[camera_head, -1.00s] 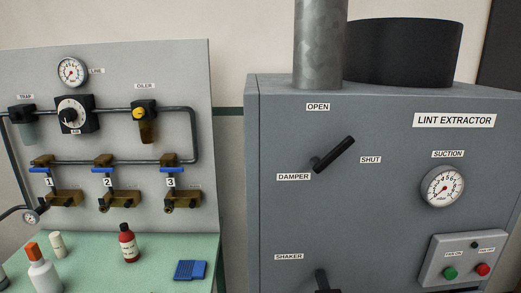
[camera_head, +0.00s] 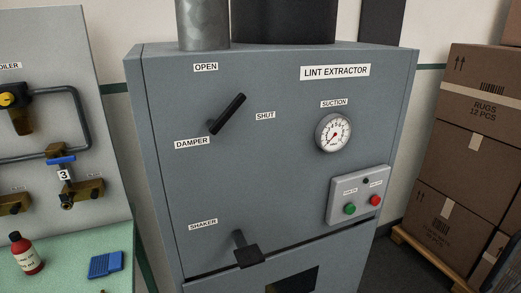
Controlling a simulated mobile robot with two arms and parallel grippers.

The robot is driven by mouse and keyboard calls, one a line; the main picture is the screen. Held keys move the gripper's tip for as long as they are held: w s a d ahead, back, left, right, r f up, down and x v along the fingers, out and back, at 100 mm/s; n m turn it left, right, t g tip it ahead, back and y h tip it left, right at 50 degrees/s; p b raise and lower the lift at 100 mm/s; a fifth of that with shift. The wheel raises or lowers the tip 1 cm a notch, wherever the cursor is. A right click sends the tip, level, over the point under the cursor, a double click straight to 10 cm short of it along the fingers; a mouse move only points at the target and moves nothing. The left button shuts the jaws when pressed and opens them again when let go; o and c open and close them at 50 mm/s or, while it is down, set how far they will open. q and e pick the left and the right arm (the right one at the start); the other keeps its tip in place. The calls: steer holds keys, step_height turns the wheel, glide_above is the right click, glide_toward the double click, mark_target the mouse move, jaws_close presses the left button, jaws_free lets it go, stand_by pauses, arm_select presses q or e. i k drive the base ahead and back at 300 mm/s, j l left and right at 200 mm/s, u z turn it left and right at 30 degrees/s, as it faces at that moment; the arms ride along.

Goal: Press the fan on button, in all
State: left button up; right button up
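The fan on button is a green round button (camera_head: 349,209) on the lower left of a light grey control box (camera_head: 358,196). The box is on the front of the grey lint extractor cabinet (camera_head: 270,170). A red button (camera_head: 375,201), with a small label above it, sits to the right of the green one. Neither of my grippers shows in the head view, and nothing touches the buttons.
The damper lever (camera_head: 228,114) and shaker lever (camera_head: 246,250) stick out from the cabinet front. A suction gauge (camera_head: 333,133) is above the control box. Stacked cartons (camera_head: 446,150) stand to the right on a pallet. A green bench (camera_head: 75,262) is at the left.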

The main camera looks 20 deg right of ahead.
mark_target(350, 209)
steer(key=z, duration=1.3)
